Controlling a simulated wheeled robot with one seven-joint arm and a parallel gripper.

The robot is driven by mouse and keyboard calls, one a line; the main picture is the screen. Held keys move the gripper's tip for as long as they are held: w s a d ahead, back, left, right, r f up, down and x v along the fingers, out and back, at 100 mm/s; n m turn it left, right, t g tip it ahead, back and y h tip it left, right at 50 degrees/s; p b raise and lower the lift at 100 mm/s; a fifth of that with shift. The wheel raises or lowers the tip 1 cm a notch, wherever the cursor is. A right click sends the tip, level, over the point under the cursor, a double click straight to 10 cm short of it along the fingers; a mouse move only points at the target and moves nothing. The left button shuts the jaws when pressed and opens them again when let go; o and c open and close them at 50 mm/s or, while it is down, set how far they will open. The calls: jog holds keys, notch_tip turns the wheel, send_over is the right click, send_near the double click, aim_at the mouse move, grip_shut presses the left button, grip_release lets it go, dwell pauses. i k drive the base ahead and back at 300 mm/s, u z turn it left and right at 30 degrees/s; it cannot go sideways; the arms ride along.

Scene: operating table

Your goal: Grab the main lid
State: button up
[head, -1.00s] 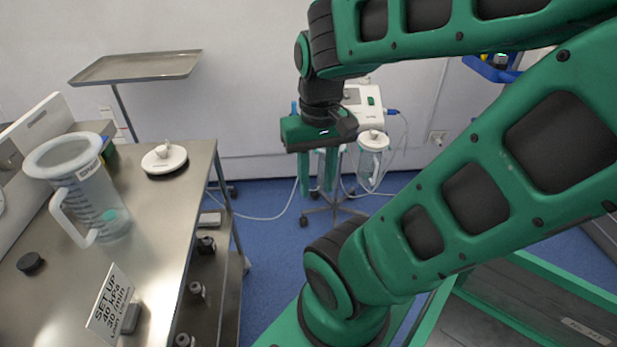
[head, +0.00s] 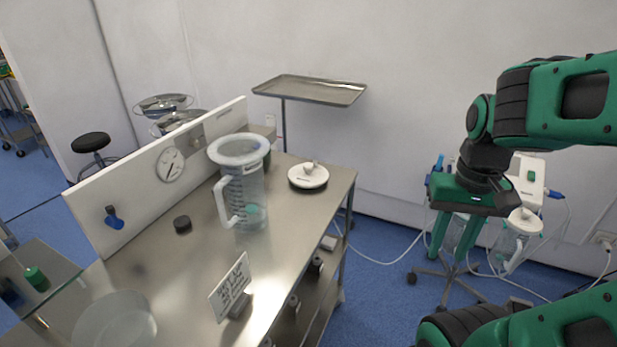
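A round white lid (head: 300,180) with a raised knob lies on a dark round base near the far right corner of the steel table (head: 185,270). A clear graduated jug (head: 252,190) with a wide white rim and a side handle stands to its left. A small teal patch shows inside the jug. My gripper (head: 455,245) is to the right of the table, over the floor, pointing down. Its two green fingers are apart, with nothing held between them. It is well away from the white lid. Another white-topped canister (head: 512,240) hangs on the stand behind my gripper.
A sign (head: 230,286) stands near the table's right edge. A black cap (head: 182,224) and a clear bowl (head: 115,325) are on the left part. A backboard with a gauge (head: 170,164) rises behind. A steel tray (head: 312,89) stands beyond the table.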

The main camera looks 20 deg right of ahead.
aim_at(307, 175)
jog(key=u, duration=1.2)
jog(key=k, duration=1.45)
jog(key=z, duration=1)
jog(key=i, duration=1)
jog(key=u, duration=0.1)
